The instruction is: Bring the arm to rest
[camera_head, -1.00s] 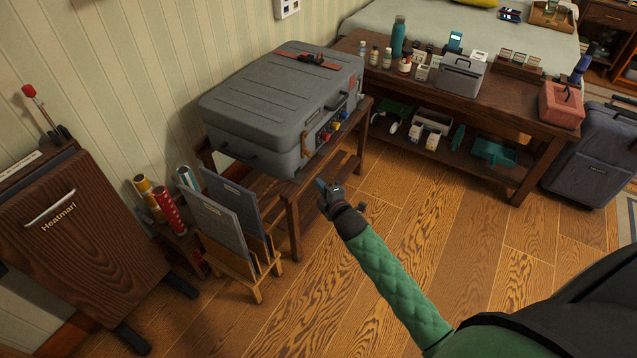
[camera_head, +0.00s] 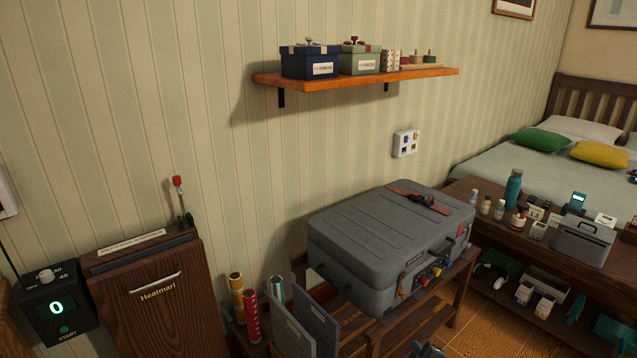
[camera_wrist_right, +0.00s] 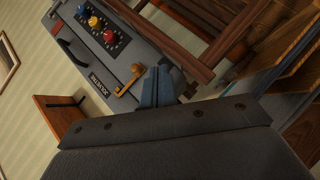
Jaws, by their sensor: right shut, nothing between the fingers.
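My right gripper (camera_head: 428,350) shows only as a small dark piece at the bottom edge of the head view, below the grey suitcase (camera_head: 375,240). In the right wrist view its blue-grey fingers (camera_wrist_right: 158,88) are together, with nothing between them. The suitcase's front side (camera_wrist_right: 75,62) with coloured knobs and a yellow latch is beyond the fingers in that view. I cannot tell the exact gap to it. The rest of my right arm is out of the head view. My left gripper is in neither view.
The suitcase lies on a wooden rack (camera_head: 458,290). A trouser press (camera_head: 160,290) and a black timer box (camera_head: 55,308) stand left. A wall shelf (camera_head: 360,78) holds boxes. A bench (camera_head: 485,187) with bottles is right. Some floor (camera_head: 470,322) shows clear between.

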